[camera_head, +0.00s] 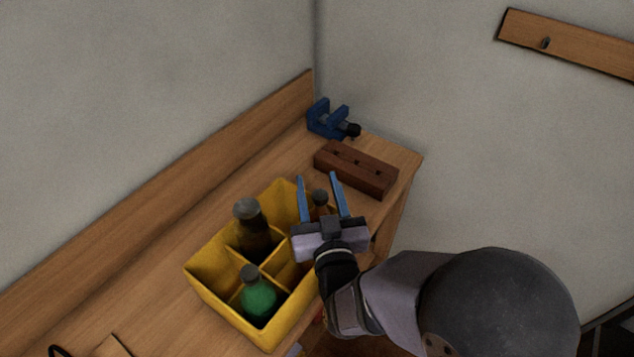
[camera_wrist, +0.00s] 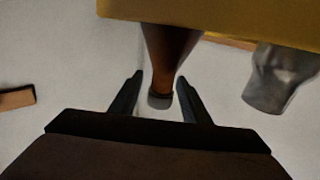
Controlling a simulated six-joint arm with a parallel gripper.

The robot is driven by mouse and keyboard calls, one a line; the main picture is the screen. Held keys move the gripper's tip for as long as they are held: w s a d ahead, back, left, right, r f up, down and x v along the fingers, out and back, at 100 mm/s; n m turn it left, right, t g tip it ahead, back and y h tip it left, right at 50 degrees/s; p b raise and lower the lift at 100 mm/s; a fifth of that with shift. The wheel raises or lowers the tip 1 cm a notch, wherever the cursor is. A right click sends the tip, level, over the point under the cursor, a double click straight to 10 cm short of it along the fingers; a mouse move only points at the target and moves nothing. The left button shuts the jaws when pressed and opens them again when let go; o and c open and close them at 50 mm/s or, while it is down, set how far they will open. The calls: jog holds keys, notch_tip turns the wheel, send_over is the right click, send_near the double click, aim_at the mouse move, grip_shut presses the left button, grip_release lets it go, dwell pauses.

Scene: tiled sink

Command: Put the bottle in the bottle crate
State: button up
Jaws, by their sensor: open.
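A yellow bottle crate (camera_head: 222,308) with compartments stands on the wooden counter. A brown bottle (camera_head: 320,209) with a dark cap is upright at its far right end, its lower part hidden by my gripper. A dark bottle (camera_head: 254,236) and a green bottle (camera_head: 258,300) stand in other compartments. My gripper (camera_head: 318,176) is open at the brown bottle, which shows between its two blue fingers. In the wrist view the brown bottle's neck (camera_wrist: 167,50) and cap lie between the fingertips (camera_wrist: 157,85), with no clear contact. The crate wall (camera_wrist: 230,18) crosses the top there.
A brown block with holes (camera_head: 356,170) and a blue clamp (camera_head: 330,120) lie behind the crate near the corner. A wooden backboard (camera_head: 170,180) runs along the left wall. A grey, blurred object (camera_wrist: 275,80) is right of the fingers in the wrist view.

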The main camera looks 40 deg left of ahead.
aim_at(322, 204)
jog(key=shift+b+v, duration=0.5)
jog(key=shift+v, duration=1.7)
